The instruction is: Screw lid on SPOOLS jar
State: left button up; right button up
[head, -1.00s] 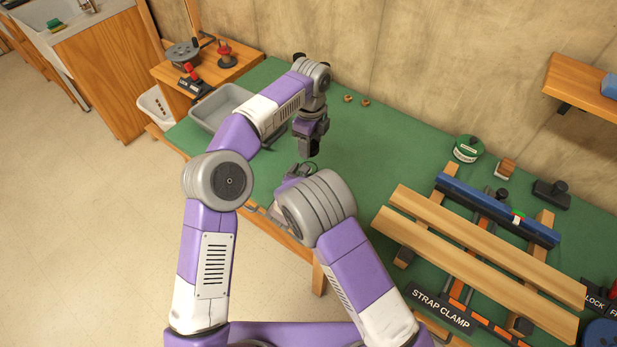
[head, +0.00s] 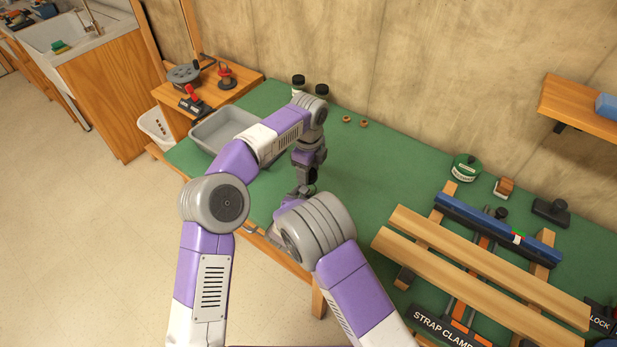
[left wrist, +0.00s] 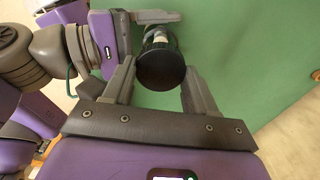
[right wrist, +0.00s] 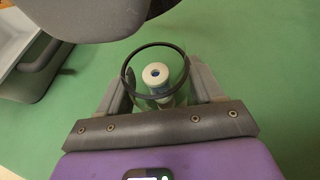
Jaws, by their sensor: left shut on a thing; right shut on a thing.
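My left gripper (left wrist: 160,88) is shut on a round black lid (left wrist: 161,71), seen between its fingers in the left wrist view. My right gripper (right wrist: 157,88) is shut around a clear glass jar (right wrist: 180,72) with a dark rim. The jar's mouth shows open in the right wrist view, with a pale spool (right wrist: 155,74) inside. In the left wrist view the lid overlaps the jar, hiding most of it. I cannot tell whether they touch.
A grey tray (head: 204,148) stands left of my arms on the green bench. Two dark-lidded jars (head: 298,84) stand behind my left arm, and small brown pieces (head: 347,119) lie nearby. Wooden slats (head: 480,262) and a strap clamp occupy the right; the bench centre is clear.

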aim_at(308, 196)
pick_arm(q)
jog(key=shift+f, duration=1)
jog(key=shift+f, duration=0.1)
jog(key=shift+f, duration=0.8)
jog(key=shift+f, duration=0.55)
jog(key=o, duration=0.9)
jog(key=shift+o, duration=0.6)
jog(key=shift+s, duration=0.1)
